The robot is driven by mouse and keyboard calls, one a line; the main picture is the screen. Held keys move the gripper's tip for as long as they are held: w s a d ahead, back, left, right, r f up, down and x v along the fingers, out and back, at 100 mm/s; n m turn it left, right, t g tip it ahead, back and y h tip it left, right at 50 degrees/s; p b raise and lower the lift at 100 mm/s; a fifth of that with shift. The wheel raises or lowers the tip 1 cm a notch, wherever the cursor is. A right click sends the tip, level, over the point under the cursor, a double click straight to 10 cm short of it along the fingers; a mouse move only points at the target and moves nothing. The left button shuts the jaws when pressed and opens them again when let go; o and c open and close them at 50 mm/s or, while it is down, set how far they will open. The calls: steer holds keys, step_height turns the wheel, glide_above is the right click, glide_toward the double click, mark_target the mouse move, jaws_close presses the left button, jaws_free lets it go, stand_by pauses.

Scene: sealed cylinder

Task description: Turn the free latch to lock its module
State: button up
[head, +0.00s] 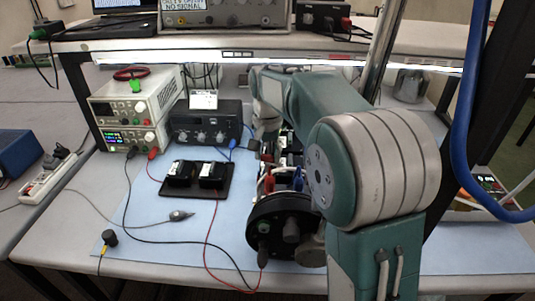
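The cylinder assembly (283,212) lies on the blue mat near the middle, with its round black end plate toward me. Several modules with red, blue and pale parts show along its open body behind the plate. My arm covers its right side. The free latch cannot be made out among these parts. My gripper is down there by the far part of the cylinder. Its fingers are too small and hidden to read, and contact with a latch cannot be seen.
A black tray (222,190) with two dark blocks sits left of the cylinder. Power supplies (135,110) and a dark instrument (206,124) stand behind. Red and black cables (190,243) cross the blue mat (140,205). A shelf (230,44) spans above the bench.

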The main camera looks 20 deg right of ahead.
mark_target(267, 155)
steer(key=shift+f, duration=0.1)
steer(key=shift+n, duration=1.2)
steer(key=o, duration=1.2)
steer(key=shift+c, duration=0.2)
steer(key=shift+a, duration=0.1)
step_height(267, 155, up, 12)
steer(key=shift+w, duration=0.15)
steer(key=shift+f, duration=0.1)
